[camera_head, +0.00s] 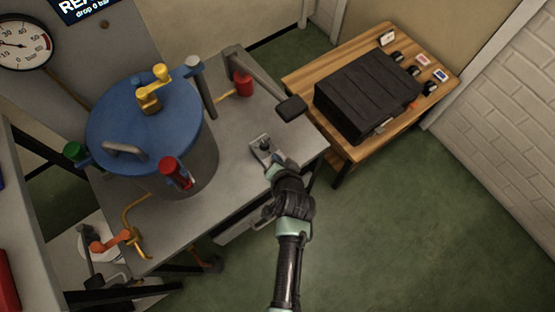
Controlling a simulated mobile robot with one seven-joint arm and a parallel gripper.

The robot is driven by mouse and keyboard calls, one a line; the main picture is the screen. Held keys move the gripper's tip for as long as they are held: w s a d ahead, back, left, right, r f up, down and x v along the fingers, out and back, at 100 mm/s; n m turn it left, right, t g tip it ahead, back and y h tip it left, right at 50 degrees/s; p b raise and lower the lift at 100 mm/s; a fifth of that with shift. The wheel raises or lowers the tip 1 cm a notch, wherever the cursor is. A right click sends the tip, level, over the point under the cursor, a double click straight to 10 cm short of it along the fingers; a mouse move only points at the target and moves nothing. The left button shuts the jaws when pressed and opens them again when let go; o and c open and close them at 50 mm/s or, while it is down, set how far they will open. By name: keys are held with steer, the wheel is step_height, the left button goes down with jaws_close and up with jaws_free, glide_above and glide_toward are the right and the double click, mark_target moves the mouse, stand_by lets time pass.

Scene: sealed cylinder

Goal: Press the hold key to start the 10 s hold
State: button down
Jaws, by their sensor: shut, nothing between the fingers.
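A small grey key unit (262,145) with a dark top sits on the grey metal bench near its right front corner; I take it for the hold key, but its label is too small to read. My gripper (273,162) reaches in from below, fingers shut and empty. Its tips are right at the near edge of the key unit; I cannot tell if they touch it. The sealed cylinder (183,128), grey with a blue lid, stands left on the bench.
A red-knobbed valve (243,84) and a long lever with a black grip (291,107) are behind the key unit. A wooden table (300,83) with a black case (366,95) stands right. A pressure gauge (22,42) hangs at upper left. Green floor (410,220) is clear at right.

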stand_by(0.4)
steer(key=shift+f+b, duration=0.35)
steer(key=shift+f, duration=0.1)
steer(key=shift+f+b, duration=0.35)
steer(key=shift+f, duration=0.1)
stand_by(0.5)
steer(key=shift+r, duration=0.1)
steer(key=shift+r+p, duration=0.75)
steer(key=shift+p, duration=0.15)
step_height(320, 180, up, 5)
steer(key=p, duration=0.5)
steer(key=shift+r, duration=0.1)
stand_by(0.7)
